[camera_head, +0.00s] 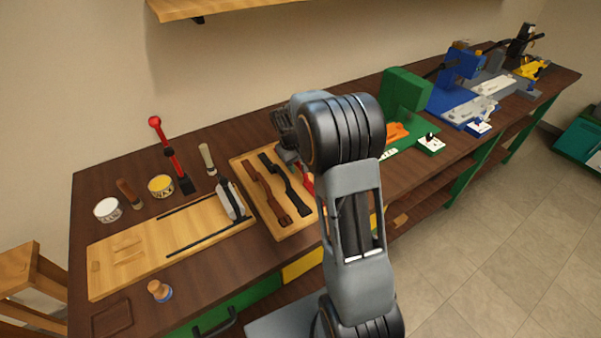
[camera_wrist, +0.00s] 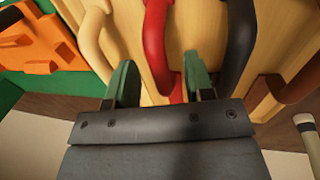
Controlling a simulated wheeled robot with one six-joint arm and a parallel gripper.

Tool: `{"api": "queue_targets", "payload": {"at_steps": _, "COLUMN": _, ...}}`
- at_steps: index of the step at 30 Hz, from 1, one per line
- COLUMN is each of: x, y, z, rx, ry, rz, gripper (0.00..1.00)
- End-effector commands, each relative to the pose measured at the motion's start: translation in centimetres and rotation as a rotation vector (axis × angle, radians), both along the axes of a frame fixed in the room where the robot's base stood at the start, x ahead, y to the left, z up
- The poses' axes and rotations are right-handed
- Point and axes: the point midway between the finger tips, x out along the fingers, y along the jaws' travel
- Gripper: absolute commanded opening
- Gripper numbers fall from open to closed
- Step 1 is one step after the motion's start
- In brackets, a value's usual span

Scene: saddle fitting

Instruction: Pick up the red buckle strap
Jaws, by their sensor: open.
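The red buckle strap (camera_wrist: 155,42) lies on a light wooden board (camera_wrist: 192,22). In the head view only a small part of the red strap (camera_head: 307,184) shows; my arm hides the rest. My gripper (camera_wrist: 161,62) is open in the wrist view, with its two green fingers apart. The red strap runs between the fingers in that picture, nearer the right one, and is not gripped. Whether either finger touches it I cannot tell.
A black strap (camera_wrist: 239,45) and a brown strap (camera_wrist: 301,78) lie right of the red one in the wrist view; a tan strap (camera_wrist: 92,38) lies left. An orange piece (camera_wrist: 38,38) sits on green beyond. In the head view, a cutting board (camera_head: 135,275) stands left.

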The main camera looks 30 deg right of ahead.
Motion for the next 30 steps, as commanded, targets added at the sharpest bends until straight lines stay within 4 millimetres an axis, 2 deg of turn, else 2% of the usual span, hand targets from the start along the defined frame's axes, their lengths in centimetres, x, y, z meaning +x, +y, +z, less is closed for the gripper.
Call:
{"api": "queue_targets", "payload": {"at_steps": 4, "x": 0.02, "y": -0.30, "z": -1.18, "rx": 0.000, "ry": 0.000, "rz": -0.001, "gripper": 0.48}}
{"api": "queue_targets", "payload": {"at_steps": 13, "x": 0.04, "y": -0.32, "z": -1.42, "rx": -0.001, "ry": -0.001, "rz": 0.000, "gripper": 0.47}}
{"api": "queue_targets", "payload": {"at_steps": 27, "x": 0.03, "y": -0.30, "z": -1.39, "rx": 0.000, "ry": -0.001, "rz": 0.000, "gripper": 0.02}}
{"api": "queue_targets", "payload": {"at_steps": 30, "x": 0.04, "y": -0.30, "z": -1.39, "rx": 0.000, "ry": -0.001, "rz": 0.000, "gripper": 0.00}}
